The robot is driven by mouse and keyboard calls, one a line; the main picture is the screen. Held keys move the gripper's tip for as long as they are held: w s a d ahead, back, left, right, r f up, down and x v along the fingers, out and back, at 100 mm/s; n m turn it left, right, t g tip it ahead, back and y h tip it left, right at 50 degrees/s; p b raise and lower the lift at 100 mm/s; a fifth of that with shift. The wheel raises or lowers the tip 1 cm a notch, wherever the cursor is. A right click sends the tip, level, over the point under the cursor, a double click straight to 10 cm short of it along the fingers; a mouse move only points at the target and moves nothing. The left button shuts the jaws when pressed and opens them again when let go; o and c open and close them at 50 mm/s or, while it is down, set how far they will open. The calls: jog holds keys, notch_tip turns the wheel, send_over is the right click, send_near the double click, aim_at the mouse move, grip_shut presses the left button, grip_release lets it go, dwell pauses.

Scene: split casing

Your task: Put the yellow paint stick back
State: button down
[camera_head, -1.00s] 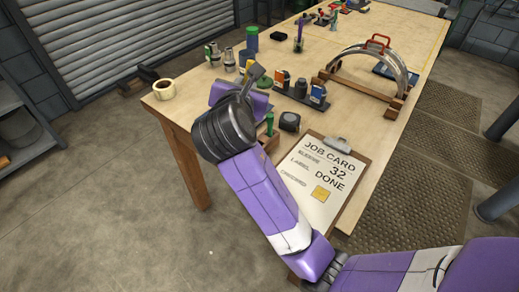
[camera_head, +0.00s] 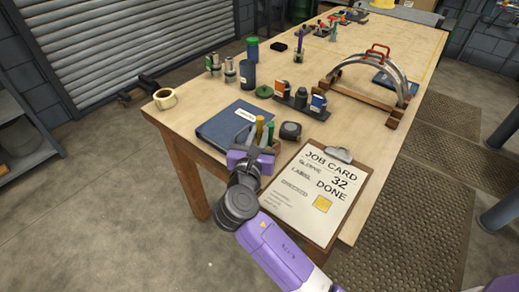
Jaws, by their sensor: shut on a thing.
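The yellow paint stick (camera_head: 259,129) stands roughly upright at the table's near left corner. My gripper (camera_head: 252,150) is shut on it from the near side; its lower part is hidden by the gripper. A green stick (camera_head: 270,133) stands upright close to its right. The wooden holder (camera_head: 274,152) around the green stick is mostly hidden by my gripper. I cannot tell whether the yellow stick's lower end is inside the holder.
A blue binder (camera_head: 222,132) lies just left of the sticks. A black tape measure (camera_head: 290,131) and the job card clipboard (camera_head: 310,215) are to the right. Behind are a rack of bottles (camera_head: 300,101) and a dark green round item (camera_head: 264,91).

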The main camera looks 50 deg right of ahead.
jog(key=shift+s+f, duration=0.1)
jog(key=shift+f, duration=2.9)
jog(key=c, duration=1.4)
grip_release()
jog(key=shift+o, duration=0.3)
jog(key=shift+r, duration=0.1)
jog(key=shift+r, duration=0.1)
jog(key=b+v, duration=0.1)
jog(key=v, duration=1.1)
jog(key=shift+r, duration=0.1)
